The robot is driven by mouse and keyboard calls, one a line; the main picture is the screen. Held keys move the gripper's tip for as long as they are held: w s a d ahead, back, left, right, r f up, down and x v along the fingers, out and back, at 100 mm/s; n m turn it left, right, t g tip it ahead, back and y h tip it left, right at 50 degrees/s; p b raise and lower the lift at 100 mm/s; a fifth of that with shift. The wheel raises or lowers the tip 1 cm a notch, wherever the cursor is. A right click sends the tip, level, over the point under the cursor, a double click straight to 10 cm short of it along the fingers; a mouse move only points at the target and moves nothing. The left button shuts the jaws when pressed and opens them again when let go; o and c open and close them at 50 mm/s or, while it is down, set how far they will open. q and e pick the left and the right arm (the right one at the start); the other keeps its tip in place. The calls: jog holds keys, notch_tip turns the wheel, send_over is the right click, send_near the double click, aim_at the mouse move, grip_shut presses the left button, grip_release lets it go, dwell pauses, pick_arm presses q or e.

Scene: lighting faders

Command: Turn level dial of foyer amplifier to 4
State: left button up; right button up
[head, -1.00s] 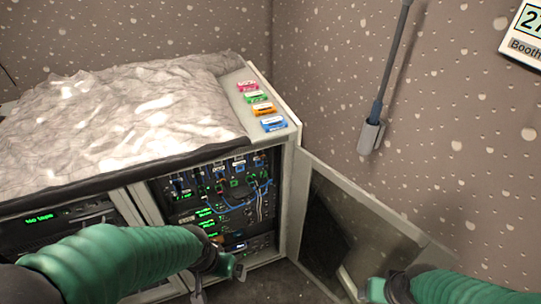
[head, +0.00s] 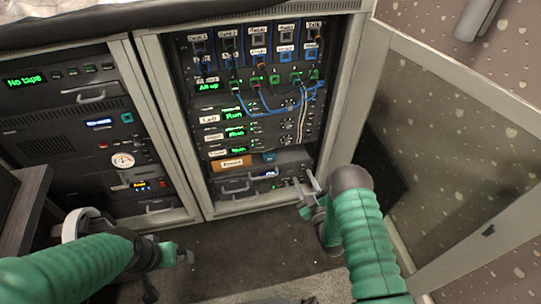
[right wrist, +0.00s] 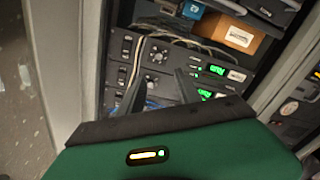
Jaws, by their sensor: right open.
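Several black amplifier units with green "Run" displays are stacked in the open right rack (head: 233,132). The top one's label reads "Left"; the lower labels are too small to read, so I cannot tell which is the foyer one. Their small round dials (head: 287,125) are at the right of the panels; dials (right wrist: 158,55) also show in the right wrist view. My right gripper (head: 312,190) is open and empty, in front of the rack's lower right corner. Its fingers (right wrist: 160,92) point at the amplifier fronts, apart from any dial as far as I see. My left gripper (head: 183,257) is low, in front of the cabinet.
The rack's glass door (head: 440,150) stands open at the right. Blue patch cables (head: 275,107) hang above the amplifiers. An orange-brown box (head: 231,163) sits below them. The left bay (head: 85,145) holds a "No tape" unit. The floor (head: 235,238) between the arms is clear.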

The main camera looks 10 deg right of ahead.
aim_at(287, 144)
jog(key=w+b, duration=0.2)
jog(key=w, duration=0.3)
jog(key=w+a+b, duration=0.1)
jog(key=w+b, duration=0.1)
jog(key=w, duration=0.3)
jog(key=w+b, duration=0.3)
jog(key=w, duration=0.2)
jog(key=shift+w+a, duration=0.25)
jog(key=shift+w, duration=0.15)
jog(key=shift+w+r, duration=0.15)
jog(key=shift+w, duration=0.05)
grip_shut()
